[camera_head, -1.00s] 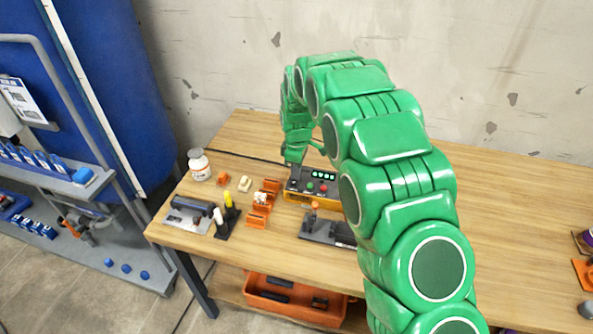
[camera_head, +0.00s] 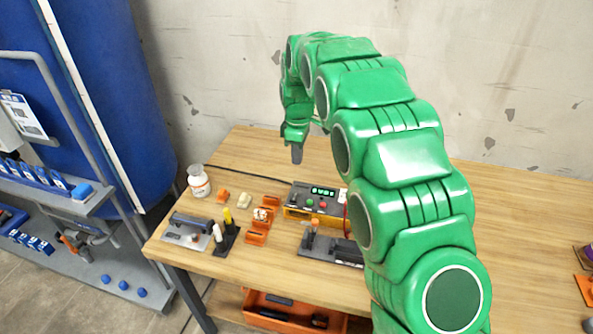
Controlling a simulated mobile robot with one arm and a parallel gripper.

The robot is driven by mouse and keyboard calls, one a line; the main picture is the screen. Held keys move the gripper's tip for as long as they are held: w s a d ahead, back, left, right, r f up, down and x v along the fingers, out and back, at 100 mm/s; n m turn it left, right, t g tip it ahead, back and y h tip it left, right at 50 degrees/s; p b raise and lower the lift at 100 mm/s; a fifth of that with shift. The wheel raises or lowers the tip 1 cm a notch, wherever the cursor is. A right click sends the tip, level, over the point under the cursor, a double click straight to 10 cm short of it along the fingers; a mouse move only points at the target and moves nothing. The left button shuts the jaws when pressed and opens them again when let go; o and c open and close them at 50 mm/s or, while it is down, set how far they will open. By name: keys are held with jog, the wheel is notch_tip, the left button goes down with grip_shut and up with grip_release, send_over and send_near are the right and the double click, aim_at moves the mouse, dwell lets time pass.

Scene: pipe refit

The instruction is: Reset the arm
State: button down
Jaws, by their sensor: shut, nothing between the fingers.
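My green arm comes in from the lower right, arches up and bends down over the back of the wooden table (camera_head: 500,230). My gripper (camera_head: 297,155) points down at the arm's end, shut and empty. It hangs above and behind the yellow and grey control box (camera_head: 318,200), apart from it. The box has a green lit display and red and green buttons. Part of the box's right side is hidden near my arm.
A white bottle (camera_head: 199,182), orange holders (camera_head: 258,233), a marker stand (camera_head: 225,238) and a grey fixture (camera_head: 318,243) stand on the table's left half. A blue shelf unit (camera_head: 75,195) stands left. An orange bin (camera_head: 275,310) sits below. The table's right middle is clear.

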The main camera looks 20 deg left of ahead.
jog(key=s+d+r+m, duration=0.4)
jog(key=s+d+r, duration=0.3)
jog(key=d, duration=0.4)
jog(key=s+d+r+m, duration=0.45)
jog(key=s+d, duration=0.35)
jog(key=d, duration=0.3)
jog(key=s+d+m, duration=0.3)
jog(key=s+d, duration=0.1)
jog(key=s, duration=0.6)
jog(key=s+d+f+m+g, duration=0.1)
jog(key=s+d+m, duration=0.2)
jog(key=s, duration=0.7)
jog(key=s+d+m, duration=0.3)
jog(key=s+d, duration=0.2)
jog(key=s, duration=0.5)
jog(key=shift+f, duration=0.35)
jog(key=c, duration=1.8)
grip_release()
jog(key=shift+m, duration=0.25)
jog(key=shift+c, duration=0.2)
